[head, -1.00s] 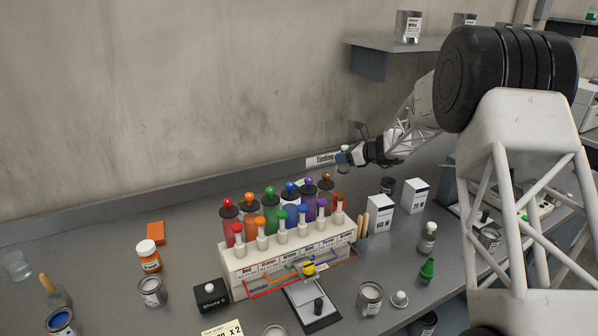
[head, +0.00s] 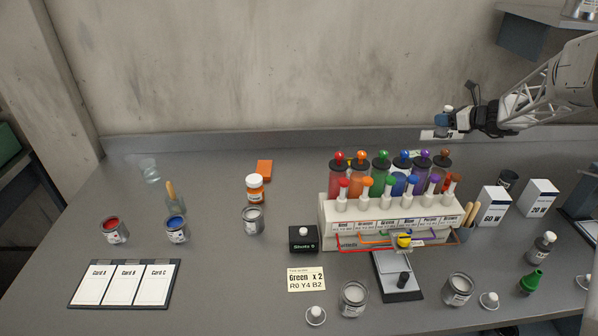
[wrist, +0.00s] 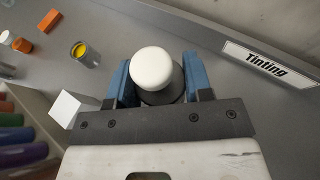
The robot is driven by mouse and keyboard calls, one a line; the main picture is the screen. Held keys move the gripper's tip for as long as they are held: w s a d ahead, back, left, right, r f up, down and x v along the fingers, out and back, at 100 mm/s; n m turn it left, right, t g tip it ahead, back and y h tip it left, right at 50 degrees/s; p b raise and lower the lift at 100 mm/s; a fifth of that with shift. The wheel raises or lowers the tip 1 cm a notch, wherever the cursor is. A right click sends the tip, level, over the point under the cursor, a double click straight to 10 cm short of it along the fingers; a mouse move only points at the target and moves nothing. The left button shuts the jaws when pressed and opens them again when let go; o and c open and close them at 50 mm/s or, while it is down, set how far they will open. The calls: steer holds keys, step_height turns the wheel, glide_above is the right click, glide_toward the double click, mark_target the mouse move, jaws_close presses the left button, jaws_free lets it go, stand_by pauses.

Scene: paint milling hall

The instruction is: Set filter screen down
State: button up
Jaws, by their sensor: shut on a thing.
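My gripper (wrist: 159,85) has blue fingers shut on the filter screen (wrist: 151,68), which shows from above as a white round knob over a dark grey disc. In the head view my gripper (head: 437,119) is at the right, above the back of the bench. The filter screen's pale top (head: 447,110) shows there, small. The fingers hide its lower part, and I cannot tell its full shape. It appears held clear of the grey bench (head: 215,265).
The rack (head: 335,215) of coloured bottles stands below and left of my gripper. White boxes (head: 492,210) stand to its right. A wall shelf (head: 535,35) hangs above right. The bench's left-middle has free room.

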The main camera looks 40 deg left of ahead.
steer(key=s+a+n+g+h, duration=0.1)
steer(key=s+a+n+g, duration=0.3)
steer(key=s+a, duration=1.3)
steer(key=s+a+n+g, duration=0.35)
steer(key=s+a, duration=1.05)
steer(key=a, duration=0.5)
steer(key=shift+m, duration=0.25)
steer(key=f, duration=0.5)
steer(key=shift+s, duration=0.3)
step_height(320, 180, down, 6)
steer(key=shift+f+g, duration=0.25)
steer(key=shift+f, duration=1.75)
steer(key=shift+f, duration=0.1)
